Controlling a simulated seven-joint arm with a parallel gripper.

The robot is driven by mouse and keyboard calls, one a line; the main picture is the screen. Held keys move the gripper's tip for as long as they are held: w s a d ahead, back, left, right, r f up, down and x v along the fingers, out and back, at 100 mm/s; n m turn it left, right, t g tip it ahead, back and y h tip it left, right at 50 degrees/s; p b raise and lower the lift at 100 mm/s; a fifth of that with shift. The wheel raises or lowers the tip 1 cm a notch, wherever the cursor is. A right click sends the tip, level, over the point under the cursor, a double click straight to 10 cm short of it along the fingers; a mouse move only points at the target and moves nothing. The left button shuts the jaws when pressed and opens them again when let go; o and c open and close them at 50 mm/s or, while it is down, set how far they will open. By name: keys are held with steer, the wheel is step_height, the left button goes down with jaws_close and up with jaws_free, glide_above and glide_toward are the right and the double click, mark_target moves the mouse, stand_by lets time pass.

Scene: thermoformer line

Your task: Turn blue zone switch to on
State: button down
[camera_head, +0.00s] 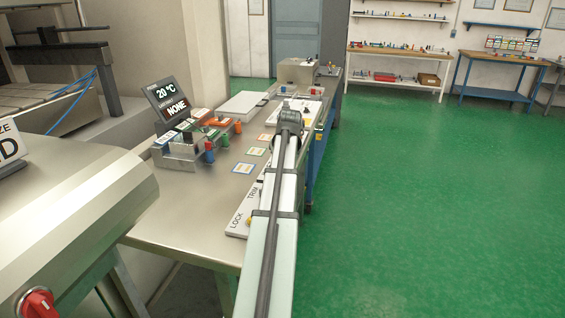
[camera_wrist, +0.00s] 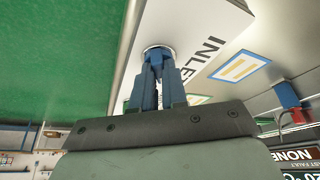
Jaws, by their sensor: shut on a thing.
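In the wrist view my gripper (camera_wrist: 157,72) has its dark blue fingers closed together over a small round fitting with a pale base (camera_wrist: 157,48). The part between the fingertips looks blue, like a switch knob, but the fingers hide most of it and its setting cannot be read. It stands at the edge of a white panel (camera_wrist: 190,28) whose visible lettering reads "INLE". In the head view the panel (camera_head: 236,226) shows "LOCK" and "TRIM"; my arm covers much of it and my fingertips are hidden.
A display (camera_head: 167,104) reads 20 °C and NONE. Beside it a console (camera_head: 181,162) carries several coloured parts. Bordered cards (camera_head: 244,168) lie on the steel bench. A red knob (camera_head: 38,304) is at lower left. Green floor (camera_head: 430,200) is open to the right.

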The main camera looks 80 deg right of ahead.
steer(key=m+g, duration=0.2)
steer(key=m, duration=0.4)
steer(key=shift+w, duration=0.15)
steer(key=shift+m, duration=0.3)
steer(key=c, duration=1.2)
jaws_free()
steer(key=shift+o, duration=0.2)
steer(key=v, duration=1.4)
steer(key=shift+w+a+f, duration=0.15)
steer(key=shift+w+a, duration=0.15)
steer(key=shift+d, duration=0.1)
